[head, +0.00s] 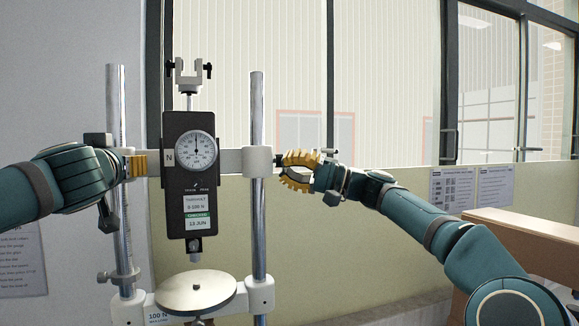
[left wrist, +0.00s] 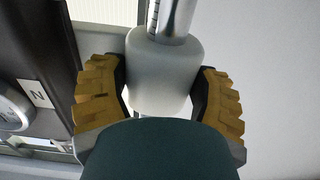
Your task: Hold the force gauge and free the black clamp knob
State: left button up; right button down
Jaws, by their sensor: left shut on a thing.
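The force gauge (head: 189,185) is a dark upright box with a round white dial, carried on a light crossbar between two chrome posts. My left gripper (head: 138,165) is at the crossbar's left end. In the left wrist view my left gripper (left wrist: 160,95) has its yellow pads on both sides of a white collar (left wrist: 163,72) around the post, shut on it. The black clamp knob (head: 280,161) sticks out to the right of the right collar (head: 258,161). My right gripper (head: 287,169) is beside the knob, its yellow pads apart. The knob is partly hidden.
A forked grip (head: 188,72) tops the gauge. Chrome posts (head: 258,95) stand close to both grippers. A brown bench (head: 530,231) is at the right.

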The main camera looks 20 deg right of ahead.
pick_arm(q)
jog(key=shift+s+d+r, duration=0.2)
jog(key=shift+d+r, duration=0.05)
jog(key=shift+d, duration=0.05)
pick_arm(e)
jog(key=shift+w+a+f, duration=0.1)
jog(key=shift+w+f, duration=0.1)
jog(key=shift+f, duration=0.2)
pick_arm(q)
jog(key=shift+a, duration=0.1)
jog(key=shift+w+a, duration=0.1)
jog(key=shift+a, duration=0.05)
jog(key=shift+f, duration=0.15)
pick_arm(e)
jog(key=d, duration=0.6)
jog(key=shift+s, duration=0.35)
